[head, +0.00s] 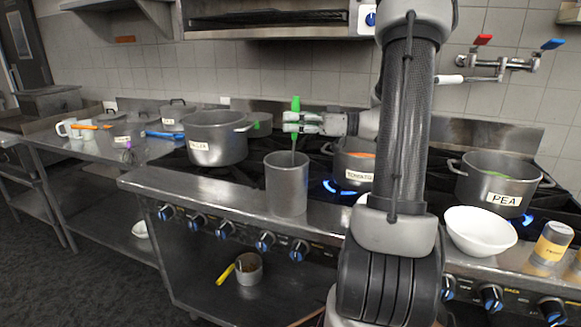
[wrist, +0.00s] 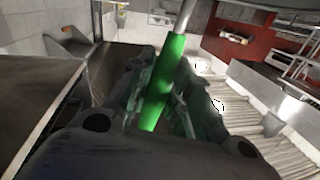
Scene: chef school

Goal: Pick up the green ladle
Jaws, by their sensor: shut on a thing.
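The green ladle (head: 295,104) stands upright in the head view, its green handle held in my gripper (head: 303,123). Its thin shaft runs down toward the mouth of a tall metal canister (head: 287,186); the lower end is hidden behind or inside the canister, and I cannot tell which. In the wrist view the green handle of the ladle (wrist: 165,80) lies between the two fingers of my gripper (wrist: 172,95), and the metal shaft leads off the top edge. My gripper is shut on the handle.
A large labelled pot (head: 217,138) stands left of the canister. A tomato pot (head: 351,165) and a pea pot (head: 497,183) sit on the stove at right, with blue flames showing. A white bowl (head: 479,231) and a yellow-labelled shaker (head: 552,243) stand near the front edge.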

